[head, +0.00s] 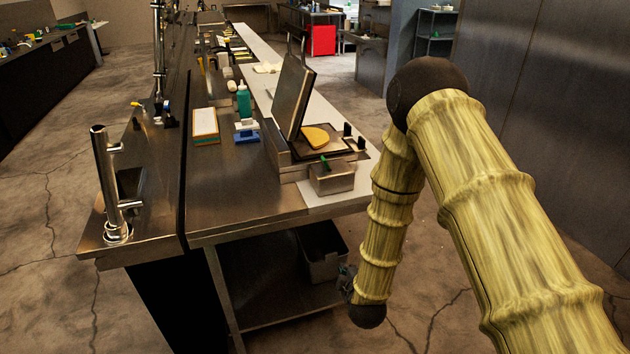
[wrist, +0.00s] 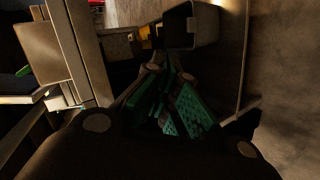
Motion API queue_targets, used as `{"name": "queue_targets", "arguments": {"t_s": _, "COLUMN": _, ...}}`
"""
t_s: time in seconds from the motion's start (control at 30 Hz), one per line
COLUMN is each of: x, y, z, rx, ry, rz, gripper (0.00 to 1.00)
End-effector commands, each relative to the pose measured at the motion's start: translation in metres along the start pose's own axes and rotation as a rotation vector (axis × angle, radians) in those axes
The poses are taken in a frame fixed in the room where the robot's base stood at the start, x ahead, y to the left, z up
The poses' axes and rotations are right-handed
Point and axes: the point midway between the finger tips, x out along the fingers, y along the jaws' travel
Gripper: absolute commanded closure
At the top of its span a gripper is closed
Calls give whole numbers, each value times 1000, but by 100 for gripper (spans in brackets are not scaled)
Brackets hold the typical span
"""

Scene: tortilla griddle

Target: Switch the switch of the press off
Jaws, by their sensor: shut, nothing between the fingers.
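The press (head: 290,95) stands on the near end of the steel counter with its lid raised. A yellow folded tortilla (head: 315,137) lies on its plate. A steel box (head: 332,180) sits at the press's front, with a small green switch (head: 323,161) on top. The switch's exact position is too small to tell. My gripper (head: 346,283) is below counter height, right of the table's lower shelf and apart from the press. In the wrist view its teal-padded fingers (wrist: 176,105) are shut and empty. A small green part, probably the switch, shows at the left there (wrist: 23,71).
A dark bin (head: 322,252) stands on the lower shelf (head: 270,300); it also shows in the wrist view (wrist: 190,24). A faucet post (head: 106,185) rises at the left. Floor at right is clear.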

Motion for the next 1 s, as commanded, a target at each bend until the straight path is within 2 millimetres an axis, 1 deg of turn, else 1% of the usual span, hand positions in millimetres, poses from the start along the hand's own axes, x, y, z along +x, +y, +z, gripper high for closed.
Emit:
{"name": "queue_targets", "arguments": {"t_s": 0.03, "x": 12, "y": 24, "z": -18, "rx": -80, "ry": 23, "rz": 71, "gripper": 100}}
{"name": "queue_targets", "arguments": {"t_s": 0.07, "x": 17, "y": 38, "z": -28, "rx": -132, "ry": 33, "rz": 112, "gripper": 100}}
{"name": "queue_targets", "arguments": {"t_s": 0.1, "x": 24, "y": 58, "z": -41, "rx": -200, "ry": 42, "rz": 168, "gripper": 100}}
{"name": "queue_targets", "arguments": {"t_s": 0.17, "x": 31, "y": 85, "z": -61, "rx": -299, "ry": 48, "rz": 250, "gripper": 100}}
{"name": "queue_targets", "arguments": {"t_s": 0.2, "x": 34, "y": 102, "z": -73, "rx": -360, "ry": 47, "rz": 303, "gripper": 100}}
{"name": "queue_targets", "arguments": {"t_s": 0.3, "x": 38, "y": 141, "z": -101, "rx": -494, "ry": 32, "rz": 421, "gripper": 100}}
{"name": "queue_targets", "arguments": {"t_s": 0.4, "x": 39, "y": 171, "z": -122, "rx": -593, "ry": 10, "rz": 510, "gripper": 100}}
{"name": "queue_targets", "arguments": {"t_s": 0.5, "x": 38, "y": 189, "z": -135, "rx": -657, "ry": -11, "rz": 567, "gripper": 100}}
{"name": "queue_targets", "arguments": {"t_s": 0.6, "x": 37, "y": 198, "z": -142, "rx": -690, "ry": -25, "rz": 596, "gripper": 100}}
{"name": "queue_targets", "arguments": {"t_s": 0.7, "x": 36, "y": 201, "z": -144, "rx": -700, "ry": -29, "rz": 605, "gripper": 100}}
{"name": "queue_targets", "arguments": {"t_s": 1.0, "x": 37, "y": 201, "z": -144, "rx": -699, "ry": -28, "rz": 603, "gripper": 100}}
